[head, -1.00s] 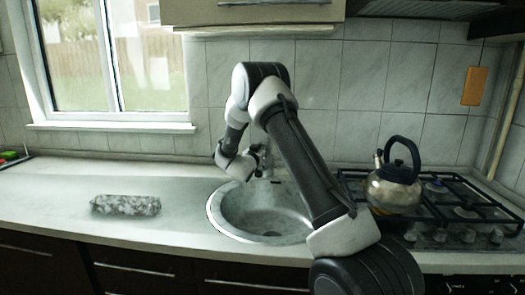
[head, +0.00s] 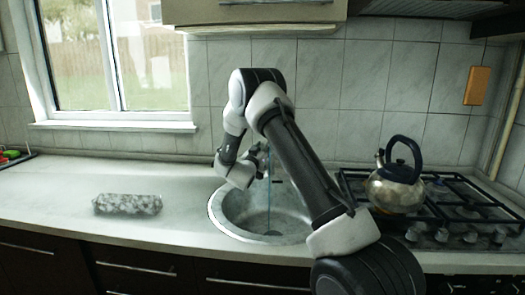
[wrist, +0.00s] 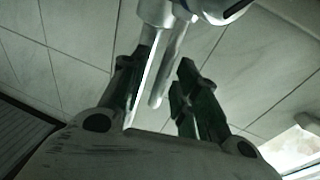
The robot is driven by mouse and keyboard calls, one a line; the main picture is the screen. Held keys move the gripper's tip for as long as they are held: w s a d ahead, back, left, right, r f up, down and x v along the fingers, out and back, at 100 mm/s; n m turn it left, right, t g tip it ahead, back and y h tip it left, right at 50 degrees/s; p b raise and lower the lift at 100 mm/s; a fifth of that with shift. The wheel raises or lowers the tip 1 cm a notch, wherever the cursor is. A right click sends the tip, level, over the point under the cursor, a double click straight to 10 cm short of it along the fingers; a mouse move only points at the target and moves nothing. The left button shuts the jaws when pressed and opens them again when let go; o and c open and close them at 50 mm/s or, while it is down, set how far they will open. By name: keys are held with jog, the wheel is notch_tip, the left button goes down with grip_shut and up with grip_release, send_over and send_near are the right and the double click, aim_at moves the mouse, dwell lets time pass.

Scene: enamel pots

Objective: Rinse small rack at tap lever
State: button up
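My gripper (wrist: 166,65) is open in the wrist view, its two dark green fingers apart. The metal tap (wrist: 178,48) shows at and between the fingertips; whether a finger touches it I cannot tell. In the head view my gripper (head: 259,158) is at the tap, above the back of the round sink (head: 222,222), and mostly hides the lever. A thin stream of water (head: 269,192) falls into the sink. I see nothing in my gripper that looks like a small rack, and I cannot make one out elsewhere.
A grey-white speckled bundle (head: 127,204) lies on the counter (head: 60,200) left of the sink, with free counter around it. A kettle (head: 396,190) stands on the gas hob (head: 465,213) to the right. A tiled wall (head: 330,90) closes off the back.

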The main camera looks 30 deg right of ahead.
jog(key=v, duration=1.2)
